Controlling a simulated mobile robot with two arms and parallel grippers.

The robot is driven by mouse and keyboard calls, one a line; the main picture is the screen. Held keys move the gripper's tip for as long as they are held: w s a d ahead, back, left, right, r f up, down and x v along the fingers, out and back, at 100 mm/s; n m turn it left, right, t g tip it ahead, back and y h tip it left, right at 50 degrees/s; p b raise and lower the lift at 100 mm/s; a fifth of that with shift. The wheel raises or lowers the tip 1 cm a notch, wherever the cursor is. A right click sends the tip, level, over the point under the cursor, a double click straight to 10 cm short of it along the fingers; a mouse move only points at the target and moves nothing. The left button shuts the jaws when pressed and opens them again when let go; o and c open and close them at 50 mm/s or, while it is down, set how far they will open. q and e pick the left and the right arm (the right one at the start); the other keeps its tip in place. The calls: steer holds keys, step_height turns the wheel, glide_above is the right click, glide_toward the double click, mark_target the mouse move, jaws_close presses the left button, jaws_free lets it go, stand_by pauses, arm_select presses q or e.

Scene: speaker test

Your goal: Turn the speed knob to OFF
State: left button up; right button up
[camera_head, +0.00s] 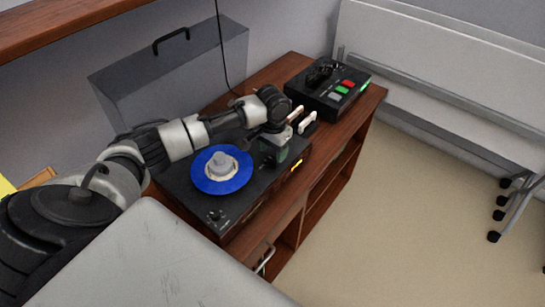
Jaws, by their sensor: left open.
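A black record player (255,190) with a blue record (236,182) on it sits on the wooden cabinet. A small dark knob (215,215) with faint pale markings is at its front left corner; the markings are too small to read, so I cannot tell its setting or whether it is the speed knob. My left gripper (302,120) is open over the far right part of the player, its two pale fingers apart with nothing seen between them. It is well away from that small knob. My right gripper is not in view.
A black box (315,95) with red, green and pale buttons stands on the cabinet beyond my left gripper. A grey case (170,85) with a black handle stands behind the player. A wooden shelf (60,25) overhangs at upper left.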

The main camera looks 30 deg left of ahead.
mark_target(272, 159)
arm_select(q)
steer(key=shift+f, duration=2.1)
steer(key=shift+c, duration=0.4)
steer(key=c, duration=0.9)
steer(key=shift+o, duration=0.2)
steer(key=shift+r+n+p, duration=0.2)
steer(key=shift+n+p, duration=0.3)
steer(key=shift+p, duration=0.4)
steer(key=n+p, duration=0.3)
steer(key=p, duration=0.2)
steer(key=shift+r+n, duration=0.1)
steer(key=shift+n, duration=0.2)
steer(key=n+p, duration=0.2)
steer(key=n, duration=0.1)
steer(key=shift+p, duration=0.3)
steer(key=shift+f+n+p, duration=0.2)
steer(key=shift+n+p, duration=0.35)
steer(key=shift+n, duration=0.15)
